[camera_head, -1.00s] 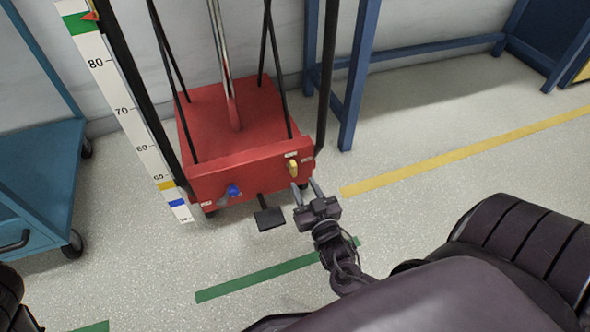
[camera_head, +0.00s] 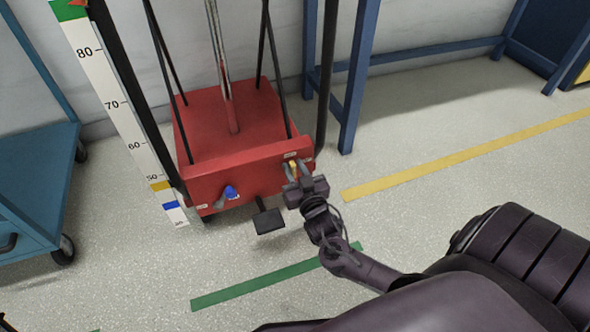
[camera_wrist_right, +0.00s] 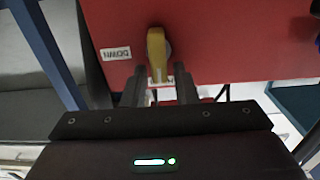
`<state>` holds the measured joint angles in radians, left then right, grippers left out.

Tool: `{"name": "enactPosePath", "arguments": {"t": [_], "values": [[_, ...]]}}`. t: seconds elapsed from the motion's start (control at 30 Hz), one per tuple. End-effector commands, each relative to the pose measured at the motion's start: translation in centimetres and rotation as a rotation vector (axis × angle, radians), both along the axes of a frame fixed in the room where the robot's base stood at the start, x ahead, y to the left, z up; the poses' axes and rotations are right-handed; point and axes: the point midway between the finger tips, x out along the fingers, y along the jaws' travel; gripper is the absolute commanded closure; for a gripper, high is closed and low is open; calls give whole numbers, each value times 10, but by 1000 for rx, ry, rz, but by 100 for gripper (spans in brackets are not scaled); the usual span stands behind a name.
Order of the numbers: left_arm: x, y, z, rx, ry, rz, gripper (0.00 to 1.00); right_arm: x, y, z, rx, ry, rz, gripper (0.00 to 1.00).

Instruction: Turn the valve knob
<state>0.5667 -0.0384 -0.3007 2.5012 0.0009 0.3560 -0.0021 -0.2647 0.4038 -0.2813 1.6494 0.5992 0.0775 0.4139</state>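A yellow valve knob (camera_head: 293,165) sits on the front face of the red lift base (camera_head: 222,112), near its right end. In the right wrist view the knob (camera_wrist_right: 157,48) stands upright beside a "DOWN" label. My right gripper (camera_head: 297,173) is at the knob, with one finger on each side of its lower part. In the right wrist view the gripper's fingers (camera_wrist_right: 160,88) are apart, with gaps visible between them and the knob; contact cannot be told. My left gripper is not in view.
A blue knob (camera_head: 231,192) is on the same red face, further left. A black pedal (camera_head: 268,220) sticks out below. A scale board (camera_head: 118,110) stands at the left, beside a teal cart (camera_head: 40,180). A blue frame (camera_head: 357,80) stands behind right. Floor at right is clear.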

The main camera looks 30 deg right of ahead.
Motion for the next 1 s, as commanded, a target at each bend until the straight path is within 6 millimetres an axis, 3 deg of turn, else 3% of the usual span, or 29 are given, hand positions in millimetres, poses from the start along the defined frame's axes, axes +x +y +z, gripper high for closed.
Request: {"name": "enactPosePath", "arguments": {"t": [0.03, 0.2, 0.63, 1.0], "values": [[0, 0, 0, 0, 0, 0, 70, 0, 0, 0, 0, 0, 0, 81], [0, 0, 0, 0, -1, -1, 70, 0, 0, 0, 0, 0, 0, 100], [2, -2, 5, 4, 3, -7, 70, -1, -1, 2, 72, -16, -2, 100], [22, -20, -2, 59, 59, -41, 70, -2, -7, 2, 358, -84, -4, 100]]}}
